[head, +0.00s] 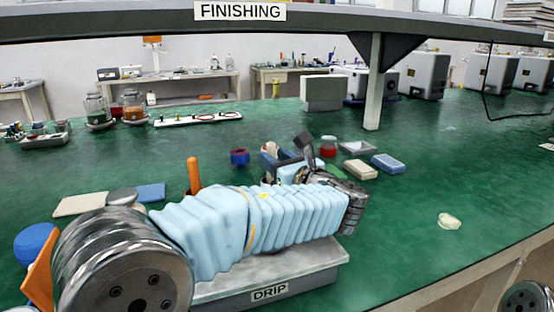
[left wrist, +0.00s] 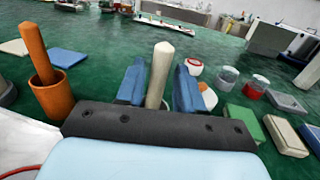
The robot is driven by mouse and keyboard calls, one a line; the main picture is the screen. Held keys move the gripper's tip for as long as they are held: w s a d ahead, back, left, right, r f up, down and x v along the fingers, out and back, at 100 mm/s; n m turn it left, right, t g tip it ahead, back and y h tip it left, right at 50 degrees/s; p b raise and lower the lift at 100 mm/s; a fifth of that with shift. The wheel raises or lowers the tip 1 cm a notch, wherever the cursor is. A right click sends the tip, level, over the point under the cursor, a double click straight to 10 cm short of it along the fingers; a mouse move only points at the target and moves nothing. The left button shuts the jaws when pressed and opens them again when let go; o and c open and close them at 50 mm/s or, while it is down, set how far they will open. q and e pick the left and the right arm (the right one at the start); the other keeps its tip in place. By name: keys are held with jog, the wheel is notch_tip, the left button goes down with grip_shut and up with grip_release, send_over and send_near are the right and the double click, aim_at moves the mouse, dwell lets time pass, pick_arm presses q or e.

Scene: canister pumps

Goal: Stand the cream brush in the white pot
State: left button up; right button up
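My left gripper (head: 284,155) reaches over the table's middle, its blue fingers also showing in the left wrist view (left wrist: 160,85). In the wrist view the cream brush's handle (left wrist: 161,72) stands between the fingers, slightly tilted, its rounded top beyond them. Narrow gaps seem to show beside it, so the fingers look open around it. Its lower end is hidden by the gripper's dark body. I cannot make out the white pot for certain; a white-and-red piece (left wrist: 207,97) shows partly behind the right finger. My right gripper is out of view.
An orange brush (left wrist: 36,52) stands in an orange pot (left wrist: 53,97). The DRIP tray (head: 318,263) lies under my arm. The table's right side is mostly clear.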

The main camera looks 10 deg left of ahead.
pick_arm(q)
jog(key=shift+o, duration=0.9)
jog(key=v, duration=1.4)
jog(key=shift+a+b, duration=0.1)
jog(key=shift+b, duration=0.25)
